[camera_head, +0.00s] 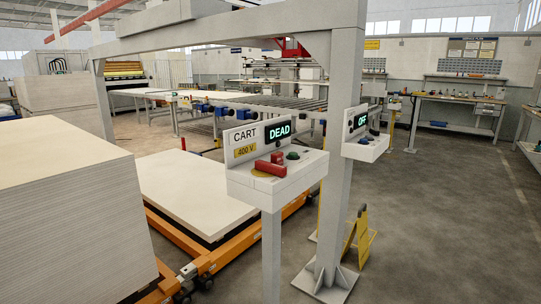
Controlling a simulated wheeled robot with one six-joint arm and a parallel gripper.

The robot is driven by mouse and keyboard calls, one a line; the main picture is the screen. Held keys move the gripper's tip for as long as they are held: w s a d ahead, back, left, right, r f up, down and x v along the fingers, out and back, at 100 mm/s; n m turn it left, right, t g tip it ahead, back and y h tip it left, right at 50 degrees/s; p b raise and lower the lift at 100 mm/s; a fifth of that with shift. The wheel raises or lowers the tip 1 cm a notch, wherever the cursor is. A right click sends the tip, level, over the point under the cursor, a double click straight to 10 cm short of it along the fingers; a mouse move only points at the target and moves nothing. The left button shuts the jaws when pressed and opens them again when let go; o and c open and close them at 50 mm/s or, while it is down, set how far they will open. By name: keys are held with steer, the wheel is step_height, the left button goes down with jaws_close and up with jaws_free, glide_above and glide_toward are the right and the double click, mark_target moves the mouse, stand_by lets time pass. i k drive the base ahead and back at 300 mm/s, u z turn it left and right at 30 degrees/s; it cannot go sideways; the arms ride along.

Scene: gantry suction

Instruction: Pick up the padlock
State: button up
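A small red block (277,157) sits on the sloped top of the grey control box marked CART 400 V (255,183). It may be the padlock, but it is too small to be sure. A longer red bar (270,168) lies just in front of it, over a yellow disc (259,173). A dark green button (292,155) is to the right. The box's display (280,132) reads DEAD. My gripper is not in view.
A second control box (365,147) on the gantry post (334,200) reads OFF. A yellow folding stand (357,234) is beside the post. Board stacks (62,225) and an orange cart (231,244) fill the left. The floor at right (450,220) is clear.

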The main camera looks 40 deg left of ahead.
mark_target(276, 158)
steer(key=u, duration=0.65)
steer(key=i, duration=0.95)
steer(key=u, duration=0.95)
